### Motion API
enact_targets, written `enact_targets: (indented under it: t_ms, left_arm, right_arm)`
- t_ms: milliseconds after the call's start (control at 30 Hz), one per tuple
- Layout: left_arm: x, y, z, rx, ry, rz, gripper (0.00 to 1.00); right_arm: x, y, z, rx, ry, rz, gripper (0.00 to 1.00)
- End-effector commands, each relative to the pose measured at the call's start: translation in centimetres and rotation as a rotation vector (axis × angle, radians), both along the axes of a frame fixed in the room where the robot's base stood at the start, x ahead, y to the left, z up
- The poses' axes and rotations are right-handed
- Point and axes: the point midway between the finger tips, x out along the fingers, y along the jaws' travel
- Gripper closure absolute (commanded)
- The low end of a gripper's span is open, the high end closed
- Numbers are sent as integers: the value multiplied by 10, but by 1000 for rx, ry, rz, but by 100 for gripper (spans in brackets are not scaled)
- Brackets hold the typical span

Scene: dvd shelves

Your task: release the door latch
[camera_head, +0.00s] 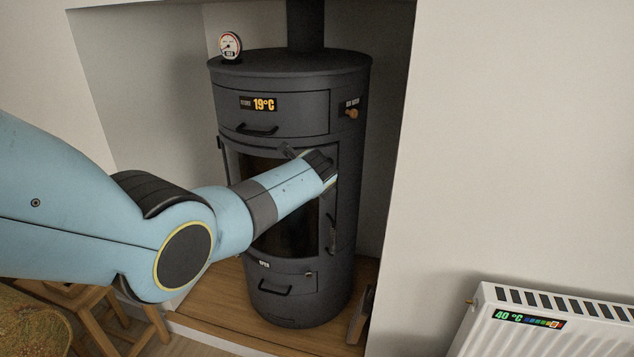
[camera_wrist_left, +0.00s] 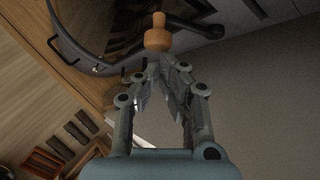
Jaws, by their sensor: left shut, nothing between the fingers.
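The dark grey cylindrical stove (camera_head: 342,200) stands upright in an alcove. Its door has a dark glass pane (camera_head: 290,235), partly hidden by my left arm. A black upright latch handle (camera_head: 331,236) is at the door's right edge. In the left wrist view my left gripper (camera_wrist_left: 160,66) is shut and empty. A wooden knob (camera_wrist_left: 157,36) appears just beyond the fingertips; I cannot tell whether they touch. My right gripper is not in view.
A wooden-knobbed control (camera_head: 352,113) is on the stove's upper right side. A round gauge (camera_head: 230,45) stands on top. The upper drawer (camera_head: 300,112) has a 19°C display. A white radiator (camera_head: 550,325) is at the lower right. A wooden stool (camera_head: 95,310) is at the lower left.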

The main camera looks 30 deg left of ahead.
Motion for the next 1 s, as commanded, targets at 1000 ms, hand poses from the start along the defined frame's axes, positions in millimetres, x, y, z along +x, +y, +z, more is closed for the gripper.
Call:
enact_targets:
  t_ms: [1000]
  left_arm:
    - [-65,-37,54,-5,4,-3,100]
  right_arm:
    - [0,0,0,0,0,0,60]
